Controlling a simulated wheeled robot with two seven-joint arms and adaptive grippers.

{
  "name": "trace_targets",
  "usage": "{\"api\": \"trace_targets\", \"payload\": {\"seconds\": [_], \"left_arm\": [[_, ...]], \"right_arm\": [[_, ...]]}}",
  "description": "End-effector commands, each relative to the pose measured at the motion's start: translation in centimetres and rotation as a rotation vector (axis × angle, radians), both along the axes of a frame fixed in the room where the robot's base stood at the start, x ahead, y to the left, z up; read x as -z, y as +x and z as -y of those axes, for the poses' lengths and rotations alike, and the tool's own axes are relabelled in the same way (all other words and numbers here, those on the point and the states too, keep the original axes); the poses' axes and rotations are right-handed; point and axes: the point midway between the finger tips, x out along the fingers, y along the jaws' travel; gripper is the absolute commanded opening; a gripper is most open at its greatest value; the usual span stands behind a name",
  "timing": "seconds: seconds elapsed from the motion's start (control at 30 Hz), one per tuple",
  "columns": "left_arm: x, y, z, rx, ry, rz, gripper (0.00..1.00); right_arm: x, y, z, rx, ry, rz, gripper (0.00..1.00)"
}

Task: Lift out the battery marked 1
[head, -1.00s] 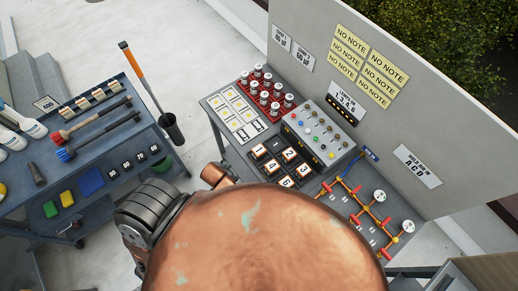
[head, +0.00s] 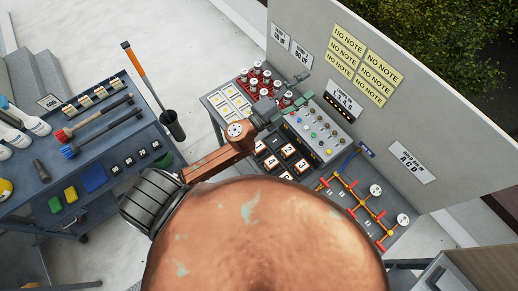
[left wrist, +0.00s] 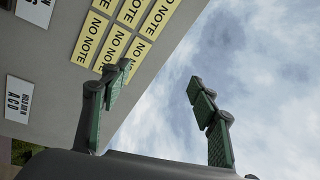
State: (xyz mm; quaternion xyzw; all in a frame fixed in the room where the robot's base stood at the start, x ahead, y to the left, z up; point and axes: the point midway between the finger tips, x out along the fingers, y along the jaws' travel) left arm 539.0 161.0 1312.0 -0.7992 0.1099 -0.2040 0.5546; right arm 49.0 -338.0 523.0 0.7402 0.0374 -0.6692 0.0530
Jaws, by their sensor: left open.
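The batteries are dark blocks with orange edges and white number labels, in the tray in the middle of the bench in the head view. Several show, such as one battery (head: 287,152) and another battery (head: 302,165). The numerals are too small to tell for sure which is 1, and my left arm partly covers the tray's far left end. My left gripper (head: 301,90) is above the bench, beyond the batteries, near the red rack and grey panel. In the left wrist view its green-padded fingers (left wrist: 160,76) are apart and empty, with wall and sky behind. My right gripper is not in view.
A red rack of silver-topped pieces (head: 258,76), a grey switch panel (head: 318,132) and red-orange piping (head: 352,195) surround the tray. An upright wall with yellow notes (head: 347,52) stands behind. A tool cart (head: 75,150) is at left, with an orange-handled tool (head: 134,62) beside it.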

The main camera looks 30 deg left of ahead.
Motion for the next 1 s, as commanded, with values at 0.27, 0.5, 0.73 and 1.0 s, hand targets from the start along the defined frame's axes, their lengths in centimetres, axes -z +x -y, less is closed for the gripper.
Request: {"api": "trace_targets", "payload": {"seconds": [0.27, 0.5, 0.73, 1.0], "left_arm": [[10.7, -7.6, 14.8, 0.708, 0.779, 0.211, 0.55], [27.4, -10.2, 4.1, 1.145, 1.497, -0.028, 0.55], [31.4, -9.4, -9.4, 1.275, 1.873, -0.357, 0.55], [33.3, -9.3, -12.2, 1.291, 1.935, -0.441, 0.55]], "right_arm": [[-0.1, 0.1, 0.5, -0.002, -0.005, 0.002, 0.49], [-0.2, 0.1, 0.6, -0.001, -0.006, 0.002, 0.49], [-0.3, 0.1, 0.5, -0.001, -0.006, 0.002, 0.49], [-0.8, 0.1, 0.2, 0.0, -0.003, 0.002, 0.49]]}}
